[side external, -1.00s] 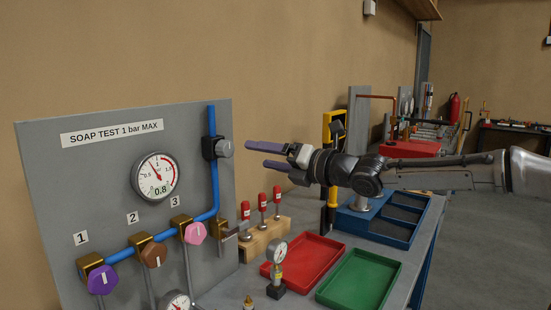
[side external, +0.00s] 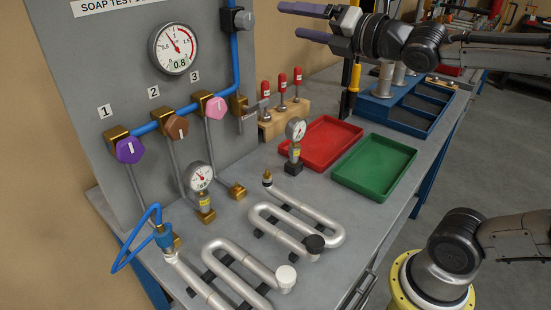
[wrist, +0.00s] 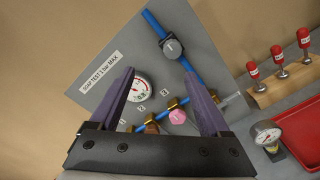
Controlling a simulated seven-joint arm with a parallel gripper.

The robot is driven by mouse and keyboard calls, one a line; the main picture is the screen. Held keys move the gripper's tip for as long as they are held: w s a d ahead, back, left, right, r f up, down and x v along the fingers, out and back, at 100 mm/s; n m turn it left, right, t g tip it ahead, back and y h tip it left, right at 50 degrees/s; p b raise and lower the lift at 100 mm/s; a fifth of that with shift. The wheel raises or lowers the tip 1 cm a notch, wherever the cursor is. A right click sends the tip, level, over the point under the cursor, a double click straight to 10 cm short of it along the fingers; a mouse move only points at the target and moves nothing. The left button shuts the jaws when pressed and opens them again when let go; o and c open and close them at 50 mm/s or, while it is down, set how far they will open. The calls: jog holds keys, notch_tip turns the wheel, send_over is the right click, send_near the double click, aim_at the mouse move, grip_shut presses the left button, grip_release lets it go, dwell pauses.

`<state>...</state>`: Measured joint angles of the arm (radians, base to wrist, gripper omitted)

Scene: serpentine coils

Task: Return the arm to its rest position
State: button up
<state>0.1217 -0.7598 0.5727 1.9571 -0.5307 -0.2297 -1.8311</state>
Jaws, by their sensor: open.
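My gripper (side external: 288,20) is at the top of the side external view, raised above the bench and pointing left toward the grey panel. Its two purple fingers are apart, with nothing between them. In the wrist view the open fingers (wrist: 158,73) frame the panel's gauge and part of its blue pipe. My forearm extends off to the right edge of the side view.
The grey panel (side external: 110,60) carries a gauge (side external: 173,48) and purple, brown and pink knobs. Serpentine coils (side external: 295,222) lie on the bench (side external: 345,215). A red tray (side external: 320,143), a green tray (side external: 375,167) and red-handled tools (side external: 282,84) stand below my gripper.

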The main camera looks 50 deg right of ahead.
jog(key=s+a+f+m+g, duration=0.2)
jog(key=s+f+m+g, duration=1)
jog(key=s+f+m, duration=0.9)
jog(key=f+m, duration=0.1)
jog(key=m, duration=0.4)
jog(key=shift+s+m, duration=0.15)
jog(key=shift+m, duration=0.25)
